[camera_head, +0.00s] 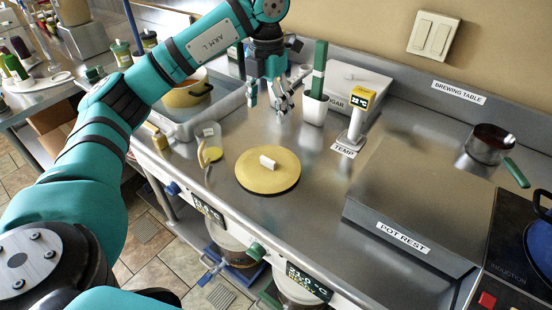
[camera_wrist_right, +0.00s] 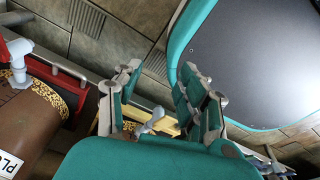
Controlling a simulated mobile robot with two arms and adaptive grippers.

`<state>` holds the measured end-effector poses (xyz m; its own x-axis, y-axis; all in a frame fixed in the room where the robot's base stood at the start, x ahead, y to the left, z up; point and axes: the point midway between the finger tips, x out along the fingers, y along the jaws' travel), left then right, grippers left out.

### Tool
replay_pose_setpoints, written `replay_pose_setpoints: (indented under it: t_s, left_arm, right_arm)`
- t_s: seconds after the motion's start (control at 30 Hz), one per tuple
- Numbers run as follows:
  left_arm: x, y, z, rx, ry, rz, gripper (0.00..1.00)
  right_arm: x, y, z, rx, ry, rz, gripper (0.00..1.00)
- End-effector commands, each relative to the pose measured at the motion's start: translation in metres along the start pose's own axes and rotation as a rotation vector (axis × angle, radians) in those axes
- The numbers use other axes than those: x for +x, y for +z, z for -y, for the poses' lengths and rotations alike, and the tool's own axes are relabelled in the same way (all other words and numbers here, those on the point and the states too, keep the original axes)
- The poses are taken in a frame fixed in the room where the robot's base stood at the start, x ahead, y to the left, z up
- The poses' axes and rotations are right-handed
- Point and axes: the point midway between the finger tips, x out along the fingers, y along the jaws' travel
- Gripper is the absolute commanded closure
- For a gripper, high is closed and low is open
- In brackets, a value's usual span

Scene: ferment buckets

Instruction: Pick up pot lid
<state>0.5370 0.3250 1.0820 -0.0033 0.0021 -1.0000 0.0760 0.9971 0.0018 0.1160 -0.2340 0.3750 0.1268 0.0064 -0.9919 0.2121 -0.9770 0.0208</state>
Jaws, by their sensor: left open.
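The pot lid (camera_head: 285,182) is a round yellow disc with a white block handle (camera_head: 268,161) on top. It lies flat on the steel brewing table in the head view. My left gripper (camera_head: 268,104) is open and empty, pointing down above the table. It is behind the lid in the picture, apart from it. My right gripper (camera_wrist_right: 160,82) shows only in the right wrist view, its fingers spread with nothing between them.
A yellow pot (camera_head: 187,95) sits in the sink at the left. A clear jug (camera_head: 209,147) stands left of the lid. A TEMP probe stand (camera_head: 355,125), a raised POT REST (camera_head: 420,200) and a saucepan (camera_head: 488,145) are to the right. The counter between lid and POT REST is clear.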

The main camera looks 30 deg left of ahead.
Motion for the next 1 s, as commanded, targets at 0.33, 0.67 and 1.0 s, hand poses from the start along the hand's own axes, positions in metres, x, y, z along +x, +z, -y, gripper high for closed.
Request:
replay_pose_setpoints:
  t_s: [0.33, 0.67, 1.0]
  left_arm:
    - [0.072, -0.002, 0.0, 0.001, 0.0, -0.007, 0.29]
    - [0.115, -0.001, 0.001, 0.002, -0.002, -0.002, 0.29]
    - [0.156, -0.004, 0.002, 0.002, -0.002, -0.005, 0.29]
  right_arm:
    - [-0.016, 0.046, 0.007, 0.0, -0.009, 0.07, 0.6]
    - [-0.02, 0.021, 0.004, 0.0, -0.005, 0.032, 0.6]
    - [-0.037, 0.018, 0.003, 0.0, -0.004, 0.029, 0.6]
